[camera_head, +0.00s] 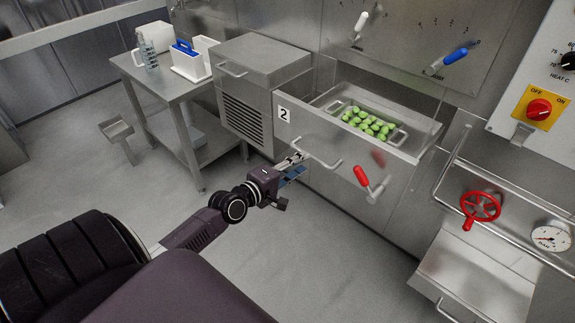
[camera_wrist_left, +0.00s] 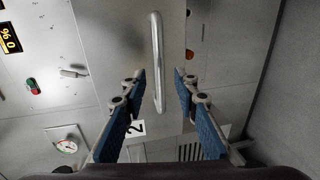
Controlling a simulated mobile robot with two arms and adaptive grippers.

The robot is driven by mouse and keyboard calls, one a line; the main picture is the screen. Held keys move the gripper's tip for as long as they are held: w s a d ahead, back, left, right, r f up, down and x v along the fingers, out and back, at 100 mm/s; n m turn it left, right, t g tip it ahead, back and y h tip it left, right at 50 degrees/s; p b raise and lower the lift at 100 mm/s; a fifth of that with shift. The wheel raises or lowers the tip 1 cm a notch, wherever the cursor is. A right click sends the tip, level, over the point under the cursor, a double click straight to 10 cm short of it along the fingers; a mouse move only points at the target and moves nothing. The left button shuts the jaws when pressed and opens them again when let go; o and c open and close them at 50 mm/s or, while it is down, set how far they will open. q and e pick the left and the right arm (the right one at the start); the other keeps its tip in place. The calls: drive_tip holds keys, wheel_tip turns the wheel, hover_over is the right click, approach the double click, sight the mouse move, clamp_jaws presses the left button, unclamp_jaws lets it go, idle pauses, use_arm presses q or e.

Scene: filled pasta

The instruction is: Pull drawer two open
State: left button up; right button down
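Drawer two (camera_head: 345,157) is pulled out, with its top open and a "2" label at its left edge; the label (camera_wrist_left: 135,129) also shows in the left wrist view. Inside sits a metal tray (camera_head: 397,137) with many green filled pasta pieces (camera_head: 368,124). The drawer's bar handle (camera_head: 318,160) is on its front. My left gripper (camera_head: 299,160) is beside the handle's left end. In the left wrist view, the open gripper (camera_wrist_left: 160,74) has its blue-padded fingers on either side of the handle (camera_wrist_left: 157,50), apart from it. My right gripper is not in view.
A red lever (camera_head: 362,178) stands close to the drawer front. Farther right are a red valve wheel (camera_head: 481,206) and a gauge (camera_head: 551,237). A side table (camera_head: 165,88) holding a white caddy (camera_head: 190,65) stands at the left. Open floor (camera_head: 240,240) lies below the drawer.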

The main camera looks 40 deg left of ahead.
use_arm(q)
drive_tip(key=v, duration=0.6)
drive_tip(key=shift+f, duration=0.1)
idle(0.4)
drive_tip(key=s+f+m+g+y, duration=0.1)
drive_tip(key=s+f+m+g, duration=0.45)
drive_tip(key=f, duration=1.05)
drive_tip(key=s+f+m+g, duration=0.15)
drive_tip(key=s+f, duration=0.65)
drive_tip(key=f, duration=0.8)
drive_tip(key=s+d+f+m+g, duration=0.2)
drive_tip(key=s+d+f+m, duration=0.2)
drive_tip(key=s, duration=0.6)
drive_tip(key=s+d+f+m+g, duration=0.3)
drive_tip(key=s+d+f+m, duration=0.1)
drive_tip(key=s+f, duration=0.5)
drive_tip(key=s+d+f+m+g, duration=0.2)
drive_tip(key=s+d+f+m, duration=0.2)
drive_tip(key=s, duration=0.7)
wheel_tip(320, 180, down, 3)
drive_tip(key=shift+d+r+m+g, duration=0.1)
drive_tip(key=shift+d+m+g, duration=0.25)
drive_tip(key=shift+d, duration=0.85)
